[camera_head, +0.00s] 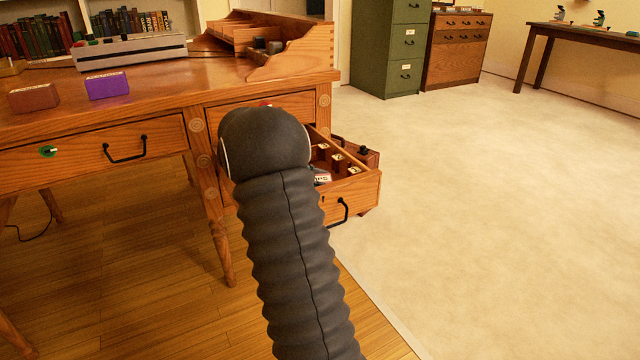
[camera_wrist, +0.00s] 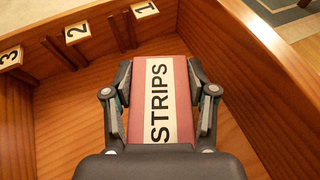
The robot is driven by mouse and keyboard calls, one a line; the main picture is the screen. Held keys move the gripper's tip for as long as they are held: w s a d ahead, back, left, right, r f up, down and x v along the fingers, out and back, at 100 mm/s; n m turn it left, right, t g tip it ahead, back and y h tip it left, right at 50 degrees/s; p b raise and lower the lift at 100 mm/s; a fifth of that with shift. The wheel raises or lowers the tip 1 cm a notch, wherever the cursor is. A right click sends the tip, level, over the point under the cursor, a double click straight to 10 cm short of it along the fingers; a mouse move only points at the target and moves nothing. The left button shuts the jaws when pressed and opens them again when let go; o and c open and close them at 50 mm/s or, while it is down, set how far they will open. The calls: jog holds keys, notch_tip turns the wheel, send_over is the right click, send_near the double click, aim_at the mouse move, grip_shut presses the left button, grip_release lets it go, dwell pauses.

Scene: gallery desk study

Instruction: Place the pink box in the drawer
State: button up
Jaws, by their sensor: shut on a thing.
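In the wrist view my gripper (camera_wrist: 160,105) is shut on the pink box (camera_wrist: 179,75), which has a white label reading "STRIPS". The fingers grip it on both sides. The box is inside or just over the open drawer (camera_wrist: 55,115); I cannot tell whether it touches the bottom. In the head view the open drawer (camera_head: 352,191) sticks out from the right side of the desk. My arm covers much of it there, and only a small labelled bit of the box (camera_head: 322,178) shows.
Dividers numbered 1 (camera_wrist: 145,10), 2 (camera_wrist: 76,32) and 3 (camera_wrist: 10,57) line one drawer wall. A purple box (camera_head: 107,85) and a brown box (camera_head: 33,97) stand on the desk (camera_head: 180,90). A green cabinet (camera_head: 385,50) stands behind. The floor at right is clear.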

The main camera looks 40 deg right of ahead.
jog(key=shift+f, duration=0.15)
jog(key=o, duration=1.2)
jog(key=shift+a, duration=0.1)
jog(key=p+v, duration=0.2)
jog(key=v, duration=1)
